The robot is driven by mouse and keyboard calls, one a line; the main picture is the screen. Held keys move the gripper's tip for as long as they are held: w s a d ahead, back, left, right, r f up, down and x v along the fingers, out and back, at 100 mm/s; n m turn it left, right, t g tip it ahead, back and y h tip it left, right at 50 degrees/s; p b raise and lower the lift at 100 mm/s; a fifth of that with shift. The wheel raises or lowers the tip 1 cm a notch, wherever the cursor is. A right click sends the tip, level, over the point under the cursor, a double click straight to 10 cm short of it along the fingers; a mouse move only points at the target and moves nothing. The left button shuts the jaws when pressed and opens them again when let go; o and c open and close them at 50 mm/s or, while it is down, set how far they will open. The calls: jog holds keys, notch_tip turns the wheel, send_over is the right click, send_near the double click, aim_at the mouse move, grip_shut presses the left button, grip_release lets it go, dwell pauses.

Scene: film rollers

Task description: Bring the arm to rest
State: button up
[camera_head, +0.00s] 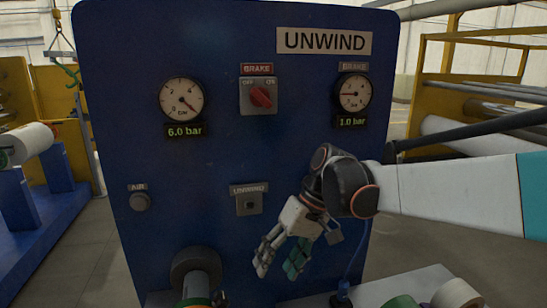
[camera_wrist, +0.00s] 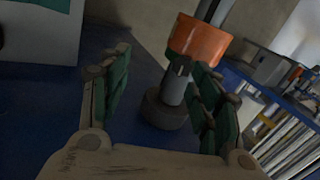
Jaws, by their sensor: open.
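My gripper (camera_head: 281,268) hangs in front of the lower part of a blue panel (camera_head: 170,50) marked UNWIND, with its fingers pointing down and to the left. In the wrist view my gripper (camera_wrist: 155,108) shows two fingers with green pads, spread apart with nothing held between them. My white arm comes in from the right side of the head view. An orange part (camera_wrist: 198,38) on a dark round stand is beyond the fingers in the wrist view.
The panel carries a red brake knob (camera_head: 261,96), two gauges (camera_head: 181,100) and a square unwind fitting (camera_head: 249,202). A round dark part (camera_head: 195,268) sticks out at its lower left. Rolls (camera_head: 457,295) lie on a ledge at the lower right.

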jog(key=s+d+f+m+t+h, duration=0.1)
jog(key=s+d+m+t+h, duration=0.1)
jog(key=s+d+t, duration=0.2)
jog(key=s+d+f+m+t+h+b, duration=0.1)
jog(key=s+d+t, duration=0.4)
jog(key=s+d, duration=0.5)
jog(key=d+f+m+h, duration=0.1)
jog(key=d+h, duration=0.1)
jog(key=d, duration=0.3)
jog(key=shift+s+f, duration=0.2)
jog(key=shift+s, duration=0.15)
